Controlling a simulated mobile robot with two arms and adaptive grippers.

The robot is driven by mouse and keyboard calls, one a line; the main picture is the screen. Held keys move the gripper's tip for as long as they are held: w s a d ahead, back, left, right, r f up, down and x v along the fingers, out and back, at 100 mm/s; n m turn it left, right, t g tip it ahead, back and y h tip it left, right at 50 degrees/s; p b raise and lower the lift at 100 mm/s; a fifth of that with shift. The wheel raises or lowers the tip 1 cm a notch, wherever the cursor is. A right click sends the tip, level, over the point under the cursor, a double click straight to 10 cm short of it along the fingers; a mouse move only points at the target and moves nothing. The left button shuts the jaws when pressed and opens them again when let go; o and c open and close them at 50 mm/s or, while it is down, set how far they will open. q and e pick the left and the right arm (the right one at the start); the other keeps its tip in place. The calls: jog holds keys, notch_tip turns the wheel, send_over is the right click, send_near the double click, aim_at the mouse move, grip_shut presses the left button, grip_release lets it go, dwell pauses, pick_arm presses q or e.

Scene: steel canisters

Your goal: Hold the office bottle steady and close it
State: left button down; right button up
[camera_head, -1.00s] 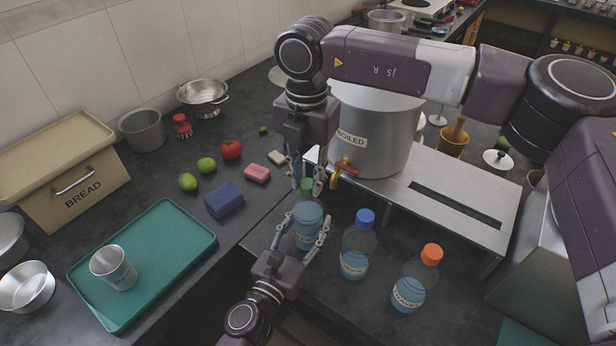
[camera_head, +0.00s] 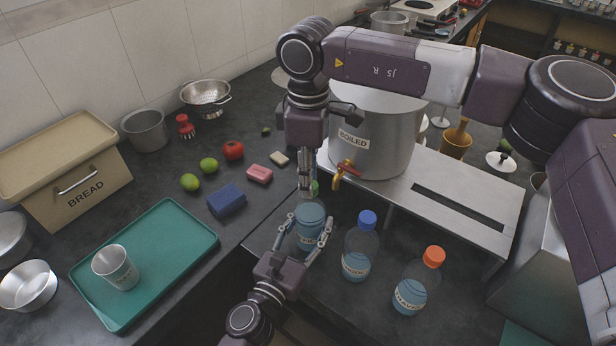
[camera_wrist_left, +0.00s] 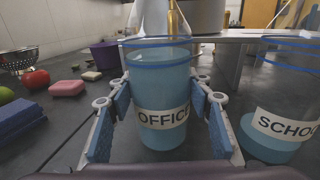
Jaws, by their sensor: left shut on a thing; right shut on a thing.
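The office bottle (camera_head: 310,214), blue and clear, stands upright in front of the steel urn; its "OFFICE" label shows in the left wrist view (camera_wrist_left: 160,85). My left gripper (camera_head: 309,232) is shut on its body, one finger on each side. My right gripper (camera_head: 306,192) points down directly above the bottle, shut on a green cap (camera_head: 315,187) at the bottle's top. The fingers hide most of the cap, so I cannot tell how far it sits on the neck.
The school bottle (camera_head: 357,253) with a blue cap and another bottle (camera_head: 413,284) with an orange cap stand to the right. The "BOILED" urn (camera_head: 385,135) with its tap (camera_head: 346,170) is close behind.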

jog(key=o, duration=0.7)
jog(key=shift+c, duration=0.2)
jog(key=shift+r, duration=2.3)
jog(key=shift+c, duration=0.3)
